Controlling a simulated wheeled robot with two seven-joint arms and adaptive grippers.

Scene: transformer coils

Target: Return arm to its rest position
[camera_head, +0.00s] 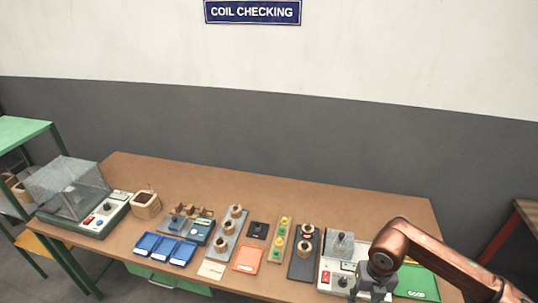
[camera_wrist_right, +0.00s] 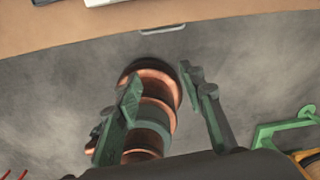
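My right arm (camera_head: 435,255) comes in from the right in the head view and bends down at the front right of the table. Its gripper (camera_head: 372,293) is at the front edge, overlapping the white tester with the red switch (camera_head: 340,282) in the picture. In the right wrist view the two green fingers of the gripper (camera_wrist_right: 160,76) stand apart, with no held object visible between them. My left gripper and arm are not in view.
The brown table (camera_head: 340,205) holds blue trays (camera_head: 165,249), coil stands (camera_head: 228,235), an orange card (camera_head: 247,259) and a green GOOD tray (camera_head: 417,283). A clear-covered machine (camera_head: 72,190) stands at the left end. The table's back strip is clear.

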